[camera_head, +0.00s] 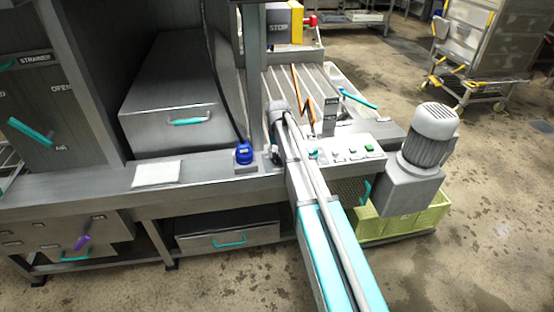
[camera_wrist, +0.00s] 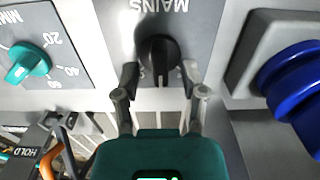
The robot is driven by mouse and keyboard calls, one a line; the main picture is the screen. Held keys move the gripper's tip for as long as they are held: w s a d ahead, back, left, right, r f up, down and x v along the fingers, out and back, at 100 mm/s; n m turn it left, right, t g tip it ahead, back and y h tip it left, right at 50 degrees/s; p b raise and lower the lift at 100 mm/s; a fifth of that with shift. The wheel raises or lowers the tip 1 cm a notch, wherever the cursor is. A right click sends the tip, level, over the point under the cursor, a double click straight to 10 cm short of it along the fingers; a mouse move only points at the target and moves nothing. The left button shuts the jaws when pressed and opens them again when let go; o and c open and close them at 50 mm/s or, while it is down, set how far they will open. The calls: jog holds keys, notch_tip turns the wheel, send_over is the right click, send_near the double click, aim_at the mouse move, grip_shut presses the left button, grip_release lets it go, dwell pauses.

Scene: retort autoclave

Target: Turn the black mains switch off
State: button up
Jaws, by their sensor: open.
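The black mains switch (camera_wrist: 158,58) is a round knob with a ridge across it, on a grey plate lettered MAINS, which reads upside down in the wrist view. My gripper (camera_wrist: 160,80) is open, with one finger on each side of the knob's lower part. I cannot tell whether the fingers touch it. In the head view my arm reaches across the bench, and the switch and fingers cannot be made out there.
In the wrist view a teal dial (camera_wrist: 28,64) is left of the switch and a blue knob (camera_wrist: 295,85) is right. The head view shows a panel with buttons (camera_head: 350,150), a motor (camera_head: 432,135) and a white cloth (camera_head: 156,174) on the bench.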

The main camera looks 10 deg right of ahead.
jog(key=shift+f, duration=0.45)
grip_shut()
